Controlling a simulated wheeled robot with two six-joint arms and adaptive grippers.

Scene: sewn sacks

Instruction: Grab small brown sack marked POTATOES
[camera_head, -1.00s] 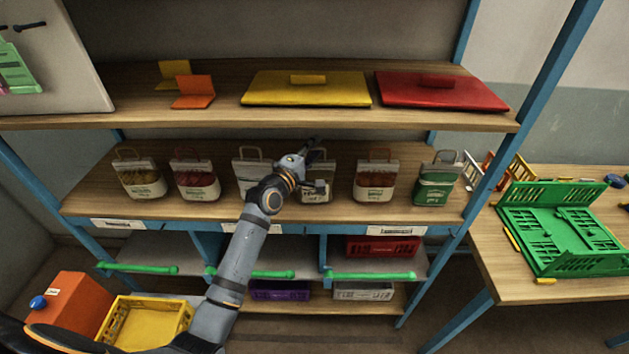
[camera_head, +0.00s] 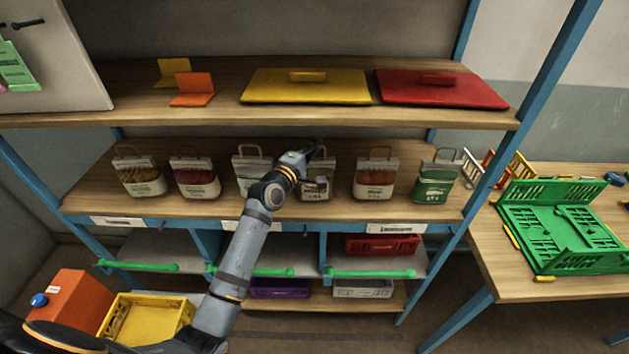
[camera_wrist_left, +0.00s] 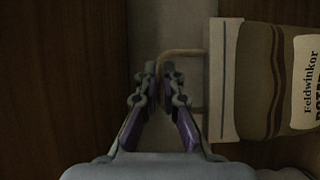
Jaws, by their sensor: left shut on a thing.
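A small brown sack (camera_head: 318,190) stands upright on the middle shelf, partly covered by my left arm in the head view. In the left wrist view the sack (camera_wrist_left: 262,85) lies at the right, with a pale top band and a label reading "Feldwinkor" above a cut-off word starting "POT". My left gripper (camera_head: 312,148) is at the top of this sack. In the left wrist view the gripper's fingers (camera_wrist_left: 157,85) are closed on the sack's loop handle. My right gripper is not in view.
A green crate (camera_head: 560,225) is on the right table.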

